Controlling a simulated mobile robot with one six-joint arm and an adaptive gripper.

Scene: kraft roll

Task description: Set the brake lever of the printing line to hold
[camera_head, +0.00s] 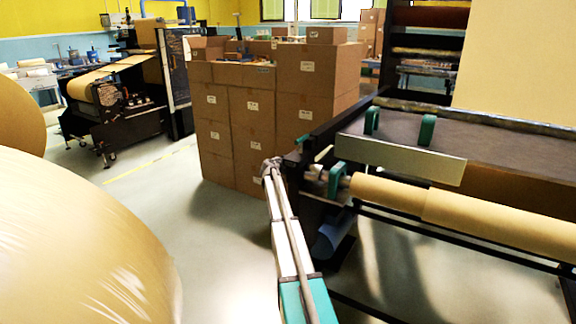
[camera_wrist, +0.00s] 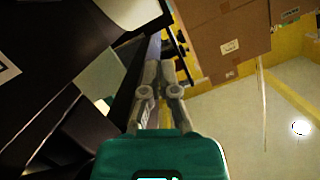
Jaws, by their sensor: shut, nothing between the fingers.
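The printing line (camera_head: 400,150) stands at the right in the head view, with a dark frame, green brackets and a kraft roll (camera_head: 470,215) on a shaft. I cannot pick out its brake lever in either view; it may be hidden or too small. My arm reaches from the bottom of the head view to beside the near left corner of the line's frame, where the gripper is not clear. In the wrist view my gripper (camera_wrist: 157,50) is shut and empty, its grey fingers together. Dark frame parts (camera_wrist: 65,50) lie left of it. Contact cannot be told.
Stacked cardboard boxes (camera_head: 240,115) stand behind my arm, and one box (camera_wrist: 225,35) shows in the wrist view. Large kraft rolls (camera_head: 80,245) fill the left foreground. Another machine (camera_head: 115,110) stands at the back left. The grey floor (camera_head: 205,235) between is clear.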

